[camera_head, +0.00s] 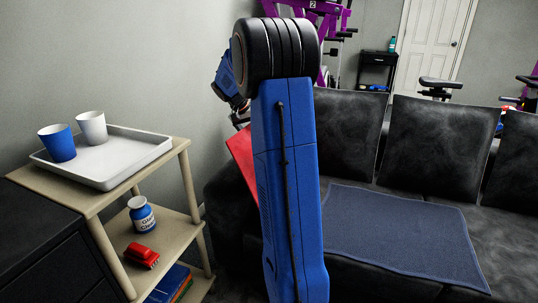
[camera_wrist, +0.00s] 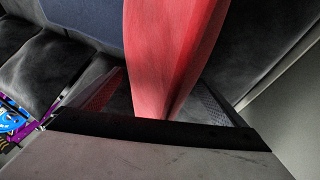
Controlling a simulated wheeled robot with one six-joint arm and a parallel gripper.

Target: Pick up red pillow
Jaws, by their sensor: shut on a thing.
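The red pillow (camera_head: 241,158) shows in the head view as a red patch to the left of my blue arm, above the left end of the sofa. The arm hides the rest of it. In the wrist view the red pillow (camera_wrist: 172,50) rises from between the fingers, wide at the top and pinched narrow at the grip. My gripper (camera_wrist: 160,105) is shut on it. The head view hides the fingers behind the arm.
The black sofa (camera_head: 435,145) bears a blue mat (camera_head: 395,232) on its seat. On the left a shelf unit (camera_head: 172,228) carries a white tray (camera_head: 125,155) with a blue cup (camera_head: 57,143) and a white cup (camera_head: 92,128). A jar (camera_head: 141,214) and red toy car (camera_head: 141,255) stand below.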

